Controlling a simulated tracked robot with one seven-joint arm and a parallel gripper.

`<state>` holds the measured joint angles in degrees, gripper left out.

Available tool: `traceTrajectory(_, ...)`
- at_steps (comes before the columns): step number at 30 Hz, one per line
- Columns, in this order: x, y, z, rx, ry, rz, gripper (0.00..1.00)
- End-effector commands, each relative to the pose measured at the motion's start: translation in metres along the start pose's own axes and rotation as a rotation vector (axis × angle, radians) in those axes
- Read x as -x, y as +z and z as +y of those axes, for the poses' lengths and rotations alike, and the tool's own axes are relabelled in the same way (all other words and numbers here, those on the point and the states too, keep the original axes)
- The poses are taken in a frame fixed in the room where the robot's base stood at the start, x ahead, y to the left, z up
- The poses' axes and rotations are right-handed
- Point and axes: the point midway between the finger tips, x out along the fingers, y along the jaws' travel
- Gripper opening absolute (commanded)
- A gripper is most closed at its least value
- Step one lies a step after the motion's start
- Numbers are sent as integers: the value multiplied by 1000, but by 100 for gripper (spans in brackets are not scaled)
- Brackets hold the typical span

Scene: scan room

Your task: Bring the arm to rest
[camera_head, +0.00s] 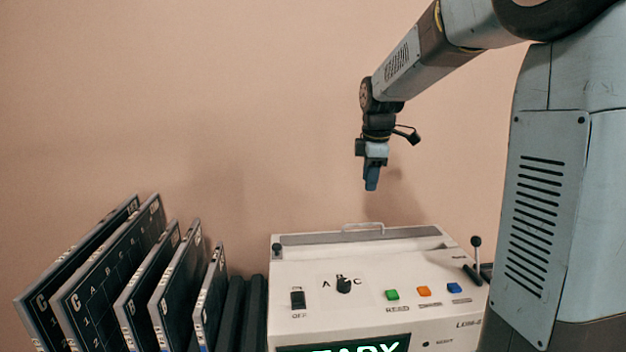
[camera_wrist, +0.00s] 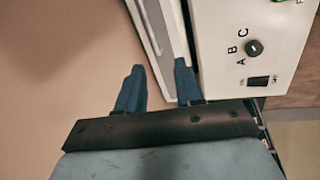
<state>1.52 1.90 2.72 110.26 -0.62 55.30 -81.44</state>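My gripper (camera_head: 372,184) hangs pointing down in the air above the back part of the white scan machine (camera_head: 345,265), apart from it. In the head view its fingers overlap side-on. In the wrist view my gripper (camera_wrist: 158,68) shows two blue fingers with a clear gap between them, and nothing is held. The machine also shows in the wrist view (camera_wrist: 225,80), with its A B C knob (camera_wrist: 254,47) to the right of the fingers.
Several dark lettered panels (camera_head: 110,280) stand tilted in a row left of the machine. The machine has green (camera_head: 392,295), orange and blue buttons, a lit display (camera_head: 350,348) cut by the frame edge, and a lever (camera_head: 476,255) at right. The wall behind is bare.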

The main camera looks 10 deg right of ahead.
Motion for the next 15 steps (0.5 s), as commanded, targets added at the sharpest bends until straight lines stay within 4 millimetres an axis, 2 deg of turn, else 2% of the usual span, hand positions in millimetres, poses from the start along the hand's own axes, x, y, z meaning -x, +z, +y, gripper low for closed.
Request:
traceTrajectory(1, 10, 2, -12, -49, 14, 1, 36)
traceTrajectory(6, 37, 8, -54, -266, 54, 10, 36)
traceTrajectory(15, 69, 21, -131, -650, 121, 51, 36)
